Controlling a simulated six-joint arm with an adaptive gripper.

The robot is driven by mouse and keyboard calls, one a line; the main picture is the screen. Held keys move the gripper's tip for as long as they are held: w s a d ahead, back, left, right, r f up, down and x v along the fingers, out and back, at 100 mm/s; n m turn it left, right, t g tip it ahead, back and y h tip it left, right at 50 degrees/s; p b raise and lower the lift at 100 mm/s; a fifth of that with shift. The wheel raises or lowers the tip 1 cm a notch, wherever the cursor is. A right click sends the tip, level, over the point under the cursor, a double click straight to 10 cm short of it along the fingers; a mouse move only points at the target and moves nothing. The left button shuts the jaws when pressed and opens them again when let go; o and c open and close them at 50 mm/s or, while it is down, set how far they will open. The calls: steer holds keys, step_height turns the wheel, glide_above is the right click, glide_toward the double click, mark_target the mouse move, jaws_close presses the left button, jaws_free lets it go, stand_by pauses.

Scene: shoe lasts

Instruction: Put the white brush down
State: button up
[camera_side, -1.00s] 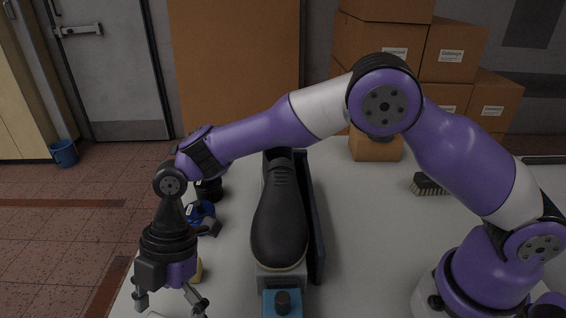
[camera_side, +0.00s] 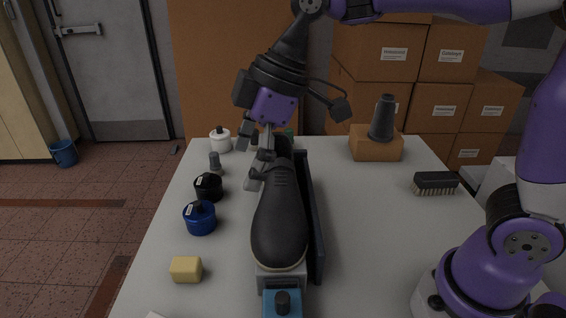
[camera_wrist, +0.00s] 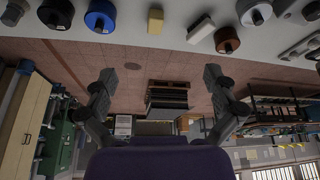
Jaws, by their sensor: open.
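A brush with a dark back and pale bristles (camera_side: 435,183) lies on the right of the table in the side view. A small pale object (camera_wrist: 200,30) lies near the table edge in the wrist view; I cannot tell what it is. My gripper (camera_side: 250,157) is open and empty, over or beside the heel end of the black shoe (camera_side: 280,215).
The shoe sits on a stand in the middle. A white jar (camera_side: 220,140), black jar (camera_side: 208,188), blue jar (camera_side: 199,218) and yellow sponge (camera_side: 186,269) line the left side. A dark cone (camera_side: 382,120) stands on a block (camera_side: 374,147) at back right.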

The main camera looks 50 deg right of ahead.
steer(key=s+d+f+m+t+h, duration=0.1)
steer(key=s+d+m+h, duration=0.1)
steer(key=s+d+m, duration=0.3)
steer(key=s+d+f+m+t+h, duration=0.2)
steer(key=s+d+m, duration=0.2)
steer(key=d, duration=0.5)
steer(key=m, duration=0.2)
steer(key=shift+s+d+m, duration=0.3)
steer(key=shift+s+d, duration=0.1)
